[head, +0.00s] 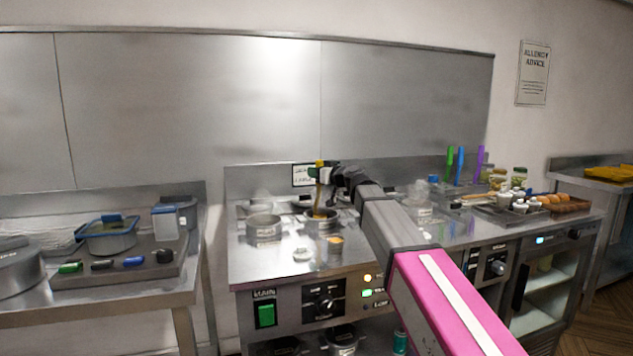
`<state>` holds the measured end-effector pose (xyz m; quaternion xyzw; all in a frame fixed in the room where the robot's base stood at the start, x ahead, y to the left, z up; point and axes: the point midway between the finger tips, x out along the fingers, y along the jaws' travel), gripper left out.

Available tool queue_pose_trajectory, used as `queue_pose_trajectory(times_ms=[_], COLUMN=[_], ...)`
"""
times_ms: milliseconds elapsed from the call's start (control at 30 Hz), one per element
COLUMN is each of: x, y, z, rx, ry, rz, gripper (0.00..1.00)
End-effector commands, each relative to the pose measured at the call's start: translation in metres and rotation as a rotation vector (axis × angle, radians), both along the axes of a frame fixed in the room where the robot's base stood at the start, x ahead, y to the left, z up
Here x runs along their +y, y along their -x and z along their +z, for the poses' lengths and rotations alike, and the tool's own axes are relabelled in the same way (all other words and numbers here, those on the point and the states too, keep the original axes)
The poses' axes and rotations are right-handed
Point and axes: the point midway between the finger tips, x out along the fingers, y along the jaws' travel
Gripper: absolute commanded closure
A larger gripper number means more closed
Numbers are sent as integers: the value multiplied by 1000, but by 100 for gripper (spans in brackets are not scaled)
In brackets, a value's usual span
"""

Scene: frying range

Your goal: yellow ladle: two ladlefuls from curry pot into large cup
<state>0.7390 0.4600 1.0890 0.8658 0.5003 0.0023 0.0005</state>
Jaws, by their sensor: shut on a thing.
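My gripper (328,171) is above the range, shut on the yellow ladle (319,195) near the top of its upright handle. The ladle's lower end goes down into a steel pot (322,226) with brown-orange contents. I take this to be the curry pot. The ladle's bowl is hidden inside it. A small pale cup (334,251) with an orange top stands just in front of the pot. I cannot tell whether it is the large cup or what is in it.
Another steel pot (264,229) stands to the left, and a small white round thing (302,254) lies in front. To the right are a tray of white jars (519,203) and upright coloured handles (461,163). My arm crosses the range's right half.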

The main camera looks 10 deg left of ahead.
Motion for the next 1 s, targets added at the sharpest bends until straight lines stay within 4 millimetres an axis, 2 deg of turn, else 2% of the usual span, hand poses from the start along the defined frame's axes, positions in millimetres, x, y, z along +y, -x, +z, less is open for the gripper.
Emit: queue_pose_trajectory(times_ms=[800,1000], x=[-3,-4], y=[6,7], z=[76,85], rx=[3,4], ry=[1,0], rz=[2,2], gripper=[94,94])
